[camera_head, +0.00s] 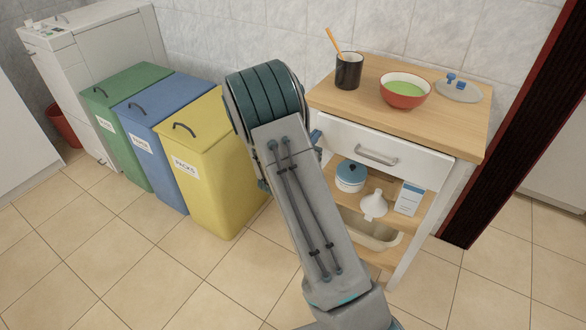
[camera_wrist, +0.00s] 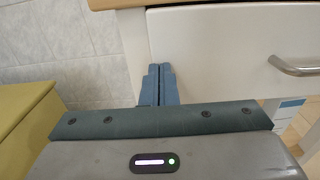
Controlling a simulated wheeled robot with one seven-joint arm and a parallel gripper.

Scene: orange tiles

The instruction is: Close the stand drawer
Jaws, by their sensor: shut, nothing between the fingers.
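The stand (camera_head: 440,115) has a wooden top and a white drawer (camera_head: 345,143) with a metal handle (camera_head: 376,156). In the head view the drawer front stands a little forward of the stand's body. In the wrist view the drawer front (camera_wrist: 225,45) fills the upper right, with its handle (camera_wrist: 298,68) at the right edge. My gripper (camera_wrist: 160,72) is shut and empty, its fingertips at the drawer front's left end; I cannot tell whether they touch it. In the head view my arm hides most of the gripper; a small blue part (camera_head: 316,137) shows beside the drawer's left end.
On the stand's top are a black cup (camera_head: 348,72), a red bowl (camera_head: 404,92) and a lid (camera_head: 458,91). Shelves below hold a pot (camera_head: 350,177), a funnel (camera_head: 373,206) and a box (camera_head: 408,199). A yellow bin (camera_head: 212,170) stands left of my arm. Front floor is clear.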

